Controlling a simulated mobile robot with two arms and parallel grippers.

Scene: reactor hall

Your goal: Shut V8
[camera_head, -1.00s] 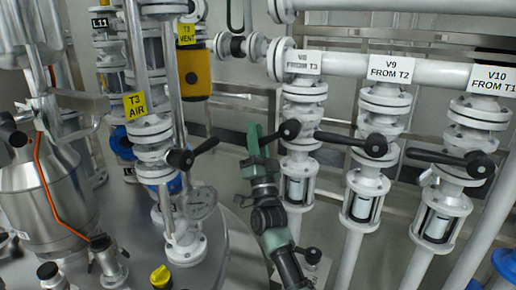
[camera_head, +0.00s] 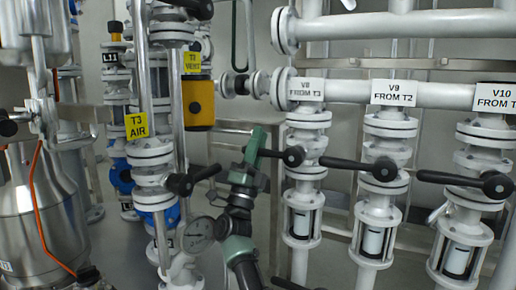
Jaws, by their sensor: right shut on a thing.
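Valve V8 sits on the white pipe under the label "V8 FROM T3" (camera_head: 306,89), left of V9 and V10. Its black lever (camera_head: 274,154) runs roughly level from the round hub (camera_head: 293,156) out to the left, across the pipe's direction. My right gripper (camera_head: 254,150), with green fingers, comes up from below and is shut on the lever's left end. The fingers hide that end. My left gripper is not in view.
V9's lever (camera_head: 345,165) and V10's lever (camera_head: 450,179) also point left. A T3 AIR valve lever (camera_head: 205,174) and a round gauge (camera_head: 198,232) stand close left of my right arm. A yellow cylinder (camera_head: 198,103) hangs at upper left.

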